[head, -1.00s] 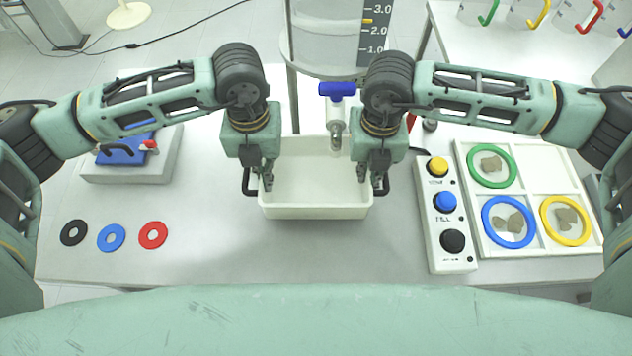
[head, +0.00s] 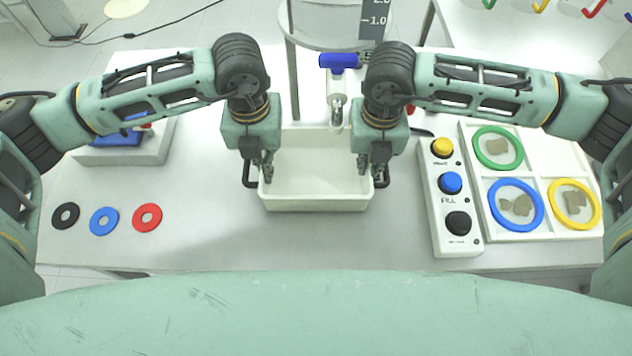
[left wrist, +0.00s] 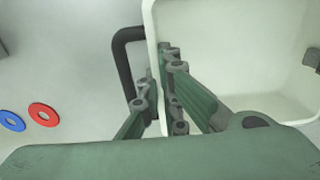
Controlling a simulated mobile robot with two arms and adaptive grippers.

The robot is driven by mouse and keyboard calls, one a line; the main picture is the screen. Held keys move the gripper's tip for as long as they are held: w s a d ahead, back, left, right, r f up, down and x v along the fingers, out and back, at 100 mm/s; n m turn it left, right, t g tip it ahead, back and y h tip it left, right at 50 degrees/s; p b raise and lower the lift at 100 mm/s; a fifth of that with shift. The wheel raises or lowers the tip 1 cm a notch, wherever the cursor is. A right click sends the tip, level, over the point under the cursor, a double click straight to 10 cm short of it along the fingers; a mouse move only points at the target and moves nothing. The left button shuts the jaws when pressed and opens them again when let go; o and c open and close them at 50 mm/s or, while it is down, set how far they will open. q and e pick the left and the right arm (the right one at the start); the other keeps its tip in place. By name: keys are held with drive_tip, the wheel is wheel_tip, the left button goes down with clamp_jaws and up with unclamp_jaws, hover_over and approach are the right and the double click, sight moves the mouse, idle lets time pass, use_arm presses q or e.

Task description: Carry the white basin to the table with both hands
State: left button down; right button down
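The white basin (head: 315,202) is upright and looks empty, with a dark handle at each end. My left gripper (head: 262,174) is at its left end. In the left wrist view, the left gripper (left wrist: 158,90) straddles the basin wall (left wrist: 152,45), one finger outside, one inside, beside the black handle (left wrist: 122,60). My right gripper (head: 372,172) is at the right end in the same pose. Both look shut on the basin, though their contact points are partly hidden. The basin is over the table (head: 200,240); a gap beneath it cannot be made out.
A tap with a blue handle (head: 338,61) stands just behind the basin, under a glass vessel (head: 320,35). A button box (head: 447,205) and a tray with coloured rings (head: 540,168) are to the right. Three flat rings (head: 103,221) lie left.

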use_arm(q)
drive_tip(key=c, duration=2.5)
unclamp_jaws()
drive_tip(key=shift+f+b, duration=0.4)
drive_tip(key=shift+f, duration=0.25)
use_arm(e)
drive_tip(key=c, duration=2.5)
unclamp_jaws()
drive_tip(key=shift+f, duration=0.65)
use_arm(q)
drive_tip(key=shift+o, duration=1.2)
drive_tip(key=shift+r, duration=0.15)
use_arm(e)
drive_tip(key=shift+o, duration=1.2)
drive_tip(key=shift+r, duration=0.15)
use_arm(q)
drive_tip(key=shift+o, duration=1.4)
use_arm(e)
drive_tip(key=shift+o, duration=1.4)
use_arm(q)
drive_tip(key=shift+r, duration=0.1)
wheel_tip(320, 180, up, 8)
drive_tip(key=shift+f, duration=0.15)
use_arm(e)
wheel_tip(320, 180, up, 12)
drive_tip(key=shift+r, duration=0.1)
